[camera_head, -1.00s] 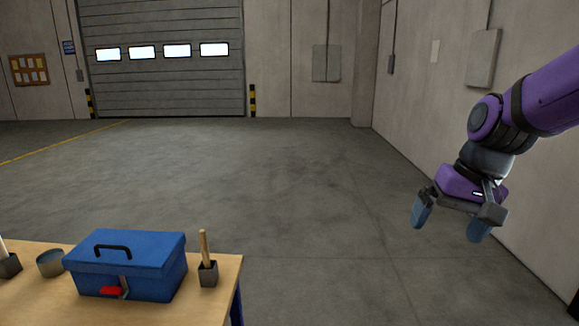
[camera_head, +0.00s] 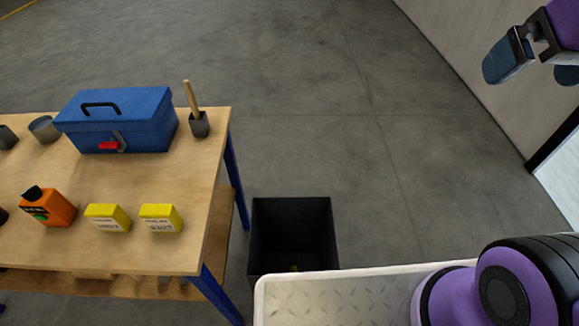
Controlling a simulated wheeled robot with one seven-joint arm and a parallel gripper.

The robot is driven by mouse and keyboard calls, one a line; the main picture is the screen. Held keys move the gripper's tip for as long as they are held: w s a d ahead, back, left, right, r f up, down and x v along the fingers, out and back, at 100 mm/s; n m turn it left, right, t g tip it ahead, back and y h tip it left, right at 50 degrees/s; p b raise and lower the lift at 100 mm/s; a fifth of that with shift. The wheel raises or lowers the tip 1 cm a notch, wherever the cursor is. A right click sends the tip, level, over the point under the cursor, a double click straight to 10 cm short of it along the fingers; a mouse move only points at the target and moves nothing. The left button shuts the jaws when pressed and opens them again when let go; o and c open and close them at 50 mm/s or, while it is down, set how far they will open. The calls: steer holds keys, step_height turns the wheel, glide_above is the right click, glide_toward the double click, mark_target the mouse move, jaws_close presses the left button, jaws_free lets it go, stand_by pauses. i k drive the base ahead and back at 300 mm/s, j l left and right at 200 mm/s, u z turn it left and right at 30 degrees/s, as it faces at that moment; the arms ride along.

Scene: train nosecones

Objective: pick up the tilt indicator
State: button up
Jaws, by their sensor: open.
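My gripper (camera_head: 537,68) hangs in the upper right, open and empty, well to the right of the wooden table (camera_head: 150,258). I cannot identify any object for certain as the tilt indicator. Two small yellow boxes with dark print, a left one (camera_head: 107,218) and a right one (camera_head: 160,218), lie near the table's front edge; their print is too small to read. The gripper touches none of these.
A blue toolbox (camera_head: 145,128) with a red latch stands at the table's back. A black bin (camera_head: 293,228) stands on the floor right of the table. Open floor lies beyond.

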mark_target(107, 217)
steer(key=k+l, duration=0.15)
steer(key=k, duration=0.2)
steer(key=k+l, duration=0.2)
steer(key=k, duration=0.2)
steer(key=k+l, duration=0.15)
steer(key=k, duration=0.2)
steer(key=u, duration=1.4)
steer(key=i+z, duration=0.15)
steer(key=i, duration=0.55)
steer(key=i+j+z, duration=0.2)
steer(key=i, duration=0.5)
